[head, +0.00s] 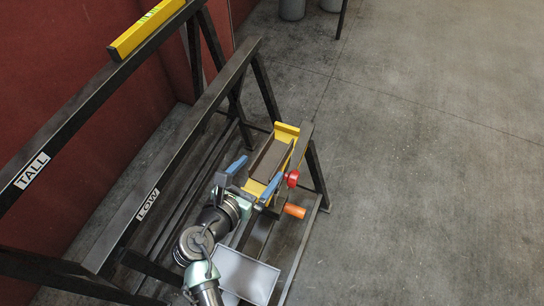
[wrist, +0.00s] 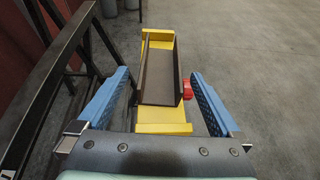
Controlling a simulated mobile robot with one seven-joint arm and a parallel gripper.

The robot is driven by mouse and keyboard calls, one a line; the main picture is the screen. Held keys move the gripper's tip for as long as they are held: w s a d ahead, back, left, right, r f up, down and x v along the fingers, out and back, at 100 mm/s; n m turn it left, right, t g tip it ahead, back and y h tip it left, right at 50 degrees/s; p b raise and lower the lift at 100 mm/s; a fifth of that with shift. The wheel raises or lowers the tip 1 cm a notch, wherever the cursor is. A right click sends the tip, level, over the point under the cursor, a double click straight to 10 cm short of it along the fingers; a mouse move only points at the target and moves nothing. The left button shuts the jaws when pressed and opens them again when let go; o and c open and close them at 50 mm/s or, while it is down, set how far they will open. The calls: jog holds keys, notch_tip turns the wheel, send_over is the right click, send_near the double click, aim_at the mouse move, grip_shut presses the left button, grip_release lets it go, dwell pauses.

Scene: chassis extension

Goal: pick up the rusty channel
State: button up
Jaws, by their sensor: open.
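The rusty channel (wrist: 157,78) is a dark brown metal piece with raised side walls. It lies lengthwise on a yellow holder (wrist: 163,128), which shows beyond its near and far ends. In the head view my gripper (head: 253,178) is at the near end of the holder.
A red knob (head: 292,178) and an orange handle (head: 294,211) stick out right of the holder. The low rail (head: 180,150) and tall rail (head: 95,100) run on the left, with a yellow level (head: 146,27) on the tall one. Open floor lies right.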

aim_at(272, 160)
jog(key=shift+r+x, duration=0.2)
jog(key=shift+x, duration=1.55)
jog(key=shift+r+x, duration=0.25)
jog(key=shift+x, duration=1.45)
jog(key=shift+w+d, duration=0.15)
jog(key=shift+c, duration=0.3)
grip_shut()
jog(key=shift+r+p, duration=0.2)
jog(key=shift+p, duration=0.1)
